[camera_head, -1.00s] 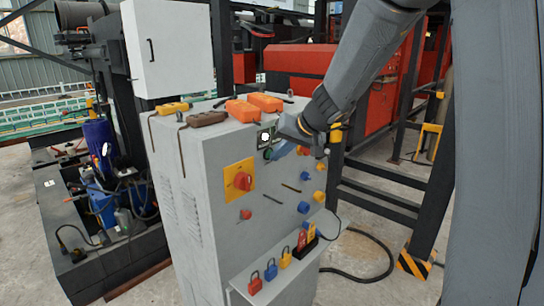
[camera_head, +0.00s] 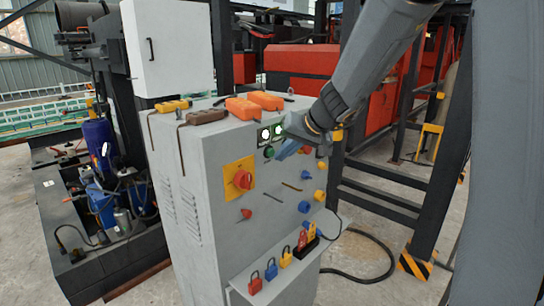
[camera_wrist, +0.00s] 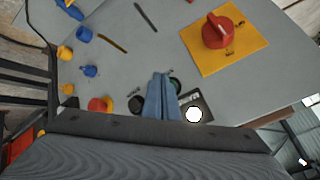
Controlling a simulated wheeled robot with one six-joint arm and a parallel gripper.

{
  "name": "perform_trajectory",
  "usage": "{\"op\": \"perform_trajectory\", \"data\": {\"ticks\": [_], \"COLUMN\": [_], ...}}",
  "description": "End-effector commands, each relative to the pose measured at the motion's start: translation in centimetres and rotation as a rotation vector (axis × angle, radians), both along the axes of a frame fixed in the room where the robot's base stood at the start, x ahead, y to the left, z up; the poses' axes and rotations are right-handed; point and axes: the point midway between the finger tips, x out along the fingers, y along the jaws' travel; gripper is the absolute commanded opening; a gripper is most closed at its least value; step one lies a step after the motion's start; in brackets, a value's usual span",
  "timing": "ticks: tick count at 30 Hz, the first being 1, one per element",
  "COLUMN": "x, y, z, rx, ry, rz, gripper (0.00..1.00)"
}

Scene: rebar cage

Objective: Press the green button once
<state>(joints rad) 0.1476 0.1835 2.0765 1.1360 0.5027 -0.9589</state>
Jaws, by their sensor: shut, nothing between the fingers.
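In the wrist view the green button (camera_wrist: 176,85) shows partly, just right of my fingers. My gripper (camera_head: 281,157) is shut and empty, its blue-grey fingers pointing at the panel just right of the green button. In the wrist view my gripper (camera_wrist: 161,76) lies between the green button and a black button (camera_wrist: 135,104). I cannot tell whether the fingertips touch the panel.
A red rotary switch (camera_head: 243,180) on a yellow plate is lower left on the panel. Red, blue and yellow knobs stick out nearby. A shelf with padlocks (camera_head: 270,272) juts out below. Orange boxes (camera_head: 242,109) lie on the cabinet top. Black steel frames stand at right.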

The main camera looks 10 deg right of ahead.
Motion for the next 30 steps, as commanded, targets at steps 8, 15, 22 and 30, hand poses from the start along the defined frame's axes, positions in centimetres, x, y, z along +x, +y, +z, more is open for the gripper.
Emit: {"op": "perform_trajectory", "data": {"ticks": [8, 15, 22, 30], "x": [-0.3, -0.9, -2.6, -4.2], "y": [-0.2, -0.7, -2.0, -3.1], "z": [0.0, -0.1, -0.1, -0.1], "rx": [0.000, 0.000, 0.000, 0.001], "ry": [0.000, 0.000, 0.000, 0.001], "rz": [0.000, -0.002, -0.002, -0.001], "gripper": [0.00, 0.00, 0.00, 0.00]}}
